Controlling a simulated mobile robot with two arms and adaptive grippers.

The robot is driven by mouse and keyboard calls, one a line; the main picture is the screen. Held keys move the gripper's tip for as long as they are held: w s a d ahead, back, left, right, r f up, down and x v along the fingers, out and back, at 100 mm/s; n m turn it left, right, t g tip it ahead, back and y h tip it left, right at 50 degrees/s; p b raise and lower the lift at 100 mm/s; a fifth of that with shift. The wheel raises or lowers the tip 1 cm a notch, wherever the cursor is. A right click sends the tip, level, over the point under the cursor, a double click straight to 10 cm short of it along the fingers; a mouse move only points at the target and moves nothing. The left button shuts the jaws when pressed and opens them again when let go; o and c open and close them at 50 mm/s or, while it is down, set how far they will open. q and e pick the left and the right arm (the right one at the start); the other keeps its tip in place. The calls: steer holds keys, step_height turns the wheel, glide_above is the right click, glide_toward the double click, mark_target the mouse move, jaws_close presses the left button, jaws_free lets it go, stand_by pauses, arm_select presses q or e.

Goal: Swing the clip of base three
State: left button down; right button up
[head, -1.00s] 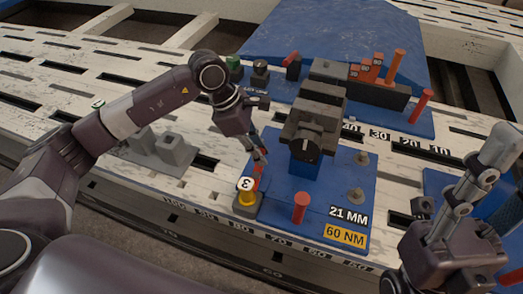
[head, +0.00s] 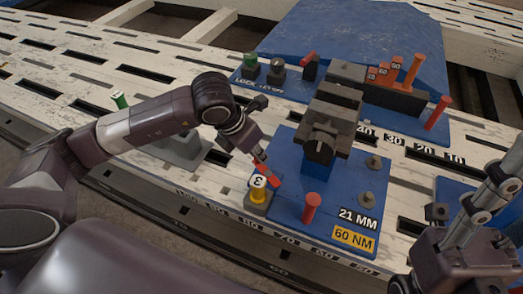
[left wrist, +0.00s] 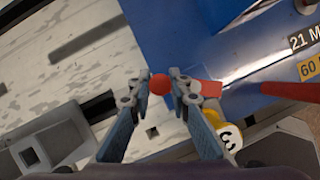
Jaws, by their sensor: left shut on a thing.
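The yellow base marked 3 (head: 258,192) stands at the front left corner of the blue plate (head: 343,206). It also shows in the left wrist view (left wrist: 228,137), partly cut off by my gripper. Its red clip (head: 269,174) lies slantwise just behind the numbered top. My left gripper (head: 259,156) reaches down to the clip's far left end. In the left wrist view, its fingers close on the clip's round red end (left wrist: 160,84), and the red arm (left wrist: 210,88) runs right. My right gripper (head: 482,190) is at the right edge, clear of the base; its finger gap is unclear.
A red post (head: 310,207) stands close right of the base. A dark clamp block (head: 325,125) rises behind it. A grey block (head: 180,150) sits under my left arm. The slotted white bench (head: 150,190) is clear at front left.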

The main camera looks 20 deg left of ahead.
arm_select(q)
steer(key=shift+s+a+n+y, duration=0.15)
steer(key=shift+s+n+y, duration=0.25)
steer(key=shift+n, duration=0.65)
steer(key=shift+s+a+n+y, duration=0.15)
steer(key=shift+s+n+y, duration=0.25)
steer(key=shift+n, duration=0.65)
steer(key=c, duration=1.8)
jaws_free()
steer(key=shift+o, duration=0.2)
steer(key=shift+s+r, duration=0.1)
steer(key=v, duration=1.1)
steer(key=shift+s+r, duration=0.3)
